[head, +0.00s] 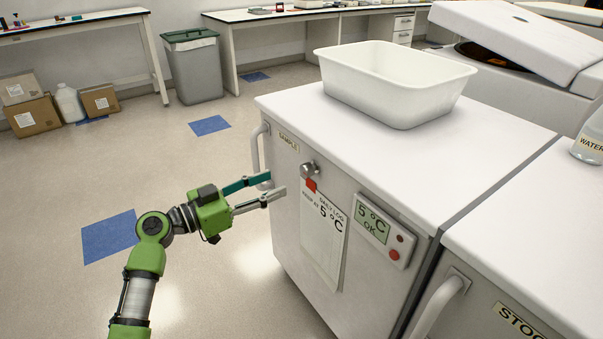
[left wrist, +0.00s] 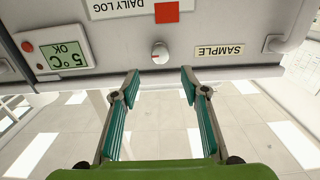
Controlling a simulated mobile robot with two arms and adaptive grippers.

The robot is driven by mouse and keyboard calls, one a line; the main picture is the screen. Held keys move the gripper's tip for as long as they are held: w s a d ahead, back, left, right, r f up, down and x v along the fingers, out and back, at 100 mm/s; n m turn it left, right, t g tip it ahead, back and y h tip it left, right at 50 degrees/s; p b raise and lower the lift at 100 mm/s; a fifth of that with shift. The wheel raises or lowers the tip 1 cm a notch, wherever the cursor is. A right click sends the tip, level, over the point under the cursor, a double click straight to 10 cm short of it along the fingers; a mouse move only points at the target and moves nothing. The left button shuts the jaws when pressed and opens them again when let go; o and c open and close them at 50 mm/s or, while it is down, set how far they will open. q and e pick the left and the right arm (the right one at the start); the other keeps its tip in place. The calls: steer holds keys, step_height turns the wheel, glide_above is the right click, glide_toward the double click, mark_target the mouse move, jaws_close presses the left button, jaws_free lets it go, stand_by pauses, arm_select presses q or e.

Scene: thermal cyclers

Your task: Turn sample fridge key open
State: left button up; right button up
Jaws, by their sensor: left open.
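The sample fridge (head: 385,150) is a white cabinet with a "SAMPLE" label (head: 288,140) on its front. Its round silver key (head: 309,170) is on the front, above a red patch. In the left wrist view, which shows the front upside down, the key (left wrist: 159,53) has a small red mark and lies centred beyond the fingertips. My left gripper (head: 276,185) is open and empty, with teal-padded fingers pointing at the fridge front. In the left wrist view the fingers (left wrist: 160,76) are spread apart, short of the key. My right gripper is not in view.
A daily log sheet (head: 322,235) hangs below the key, beside a display (head: 373,225) reading 5°C OK. A handle (head: 257,155) stands out at the front's left edge. A white tub (head: 395,85) is on top. The stock unit (head: 500,290) is at right. Floor at left is open.

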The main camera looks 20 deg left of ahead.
mark_target(303, 172)
arm_select(q)
steer(key=x, duration=0.9)
steer(key=shift+w+d, duration=0.2)
steer(key=shift+w, duration=0.15)
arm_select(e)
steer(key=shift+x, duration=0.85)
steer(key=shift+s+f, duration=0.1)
arm_select(q)
steer(key=shift+f, duration=0.1)
steer(key=c, duration=1.1)
